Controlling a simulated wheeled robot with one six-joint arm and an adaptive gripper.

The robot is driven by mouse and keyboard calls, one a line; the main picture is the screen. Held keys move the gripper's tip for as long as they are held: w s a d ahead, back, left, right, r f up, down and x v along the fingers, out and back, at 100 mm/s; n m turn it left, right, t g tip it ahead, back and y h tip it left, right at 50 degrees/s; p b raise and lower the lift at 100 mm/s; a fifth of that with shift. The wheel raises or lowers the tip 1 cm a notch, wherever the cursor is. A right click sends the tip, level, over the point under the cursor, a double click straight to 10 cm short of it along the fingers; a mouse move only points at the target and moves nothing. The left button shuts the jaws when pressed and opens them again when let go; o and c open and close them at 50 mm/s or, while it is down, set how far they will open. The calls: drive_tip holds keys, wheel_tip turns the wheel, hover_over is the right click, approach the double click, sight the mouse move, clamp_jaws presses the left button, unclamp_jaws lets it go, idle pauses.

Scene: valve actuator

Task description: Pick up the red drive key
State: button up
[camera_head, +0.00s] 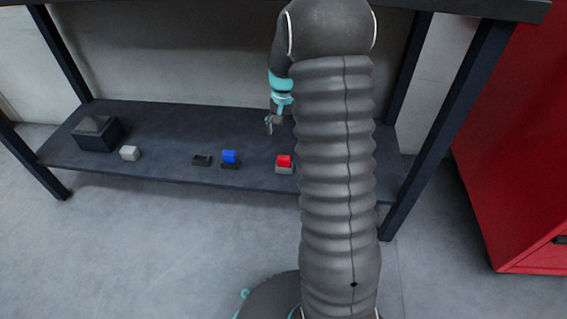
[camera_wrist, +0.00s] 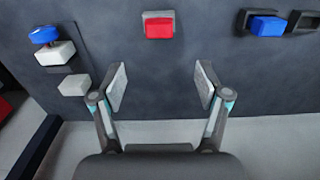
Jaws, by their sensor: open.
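The red drive key (camera_head: 284,160) sits on a small light grey block on the lower shelf, just left of my arm in the head view. In the wrist view the red key (camera_wrist: 159,28) is near the top centre, with the grey block's edge (camera_wrist: 158,13) showing behind it. My gripper (camera_wrist: 160,82) is open and empty, its two fingers spread below the key in that picture and apart from it. In the head view my gripper (camera_head: 271,124) hangs above the shelf, a little above and left of the key in the picture.
A blue block (camera_head: 229,156) on a dark base and an empty dark holder (camera_head: 202,160) stand left of the key. A white block (camera_head: 129,153) and a dark box (camera_head: 95,134) are farther left. A blue-topped white piece (camera_wrist: 56,52) is at the wrist view's left. The shelf (camera_head: 170,120) has bare room.

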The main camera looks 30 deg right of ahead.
sight(284, 157)
wheel_tip(284, 157, down, 8)
drive_tip(key=shift+r+b, duration=0.1)
drive_tip(key=shift+b, duration=0.45)
drive_tip(key=shift+s+a+f+b, duration=0.15)
drive_tip(key=shift+f+b, duration=0.1)
drive_tip(key=shift+f, duration=1.05)
drive_tip(key=shift+s+d+f+b, duration=0.1)
drive_tip(key=shift+f+b, duration=0.15)
drive_tip(key=shift+f, duration=1.05)
drive_tip(key=c, duration=1.4)
